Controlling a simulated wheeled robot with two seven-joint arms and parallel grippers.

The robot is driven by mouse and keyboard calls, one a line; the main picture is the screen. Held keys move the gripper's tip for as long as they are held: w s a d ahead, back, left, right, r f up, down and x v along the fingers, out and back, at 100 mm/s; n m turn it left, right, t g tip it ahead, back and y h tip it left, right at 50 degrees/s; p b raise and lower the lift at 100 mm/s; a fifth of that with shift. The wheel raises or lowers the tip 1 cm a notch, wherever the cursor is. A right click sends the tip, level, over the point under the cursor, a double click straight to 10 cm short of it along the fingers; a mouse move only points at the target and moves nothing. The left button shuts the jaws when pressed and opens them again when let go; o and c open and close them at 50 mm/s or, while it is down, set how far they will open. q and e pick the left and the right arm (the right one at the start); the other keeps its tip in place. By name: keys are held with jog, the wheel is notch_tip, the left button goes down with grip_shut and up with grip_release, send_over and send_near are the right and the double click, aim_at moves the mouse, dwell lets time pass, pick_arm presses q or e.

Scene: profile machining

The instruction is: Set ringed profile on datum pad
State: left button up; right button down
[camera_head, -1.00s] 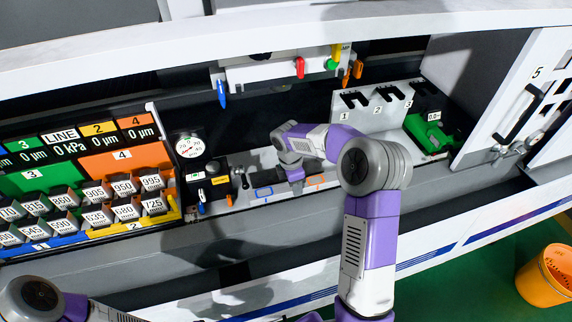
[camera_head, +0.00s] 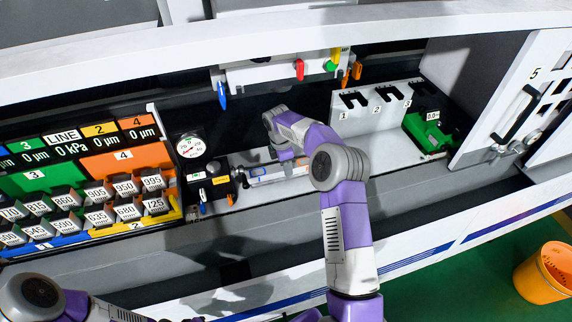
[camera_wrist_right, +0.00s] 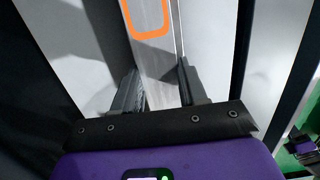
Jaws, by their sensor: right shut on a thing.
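The ringed profile is a long pale grey bar; in the head view it (camera_head: 266,176) lies roughly level over the machine bed, beside the dial gauge block. In the wrist view the profile (camera_wrist_right: 159,75) runs up between the fingers, and an orange outlined ring shows on its face. My right gripper (camera_wrist_right: 160,92) is shut on the profile; in the head view the gripper (camera_head: 287,154) is seen from above at the bar. I cannot tell whether the bar touches what is under it. I cannot make out the datum pad. My left gripper is out of view.
A dial gauge (camera_head: 190,146) stands left of the bar. A rack with several numbered parts (camera_head: 97,192) is farther left. A white slotted rack (camera_head: 376,100) and a green fixture (camera_head: 427,132) stand right. Colored levers (camera_head: 299,69) hang above. An orange bin (camera_head: 545,272) stands on the floor.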

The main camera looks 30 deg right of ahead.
jog(key=shift+f, duration=0.1)
jog(key=c, duration=0.5)
grip_release()
jog(key=r, duration=0.5)
jog(key=a+r, duration=0.1)
jog(key=r, duration=0.1)
jog(key=shift+w+r+p, duration=0.1)
jog(key=shift+r+p, duration=0.15)
jog(key=shift+p, duration=0.1)
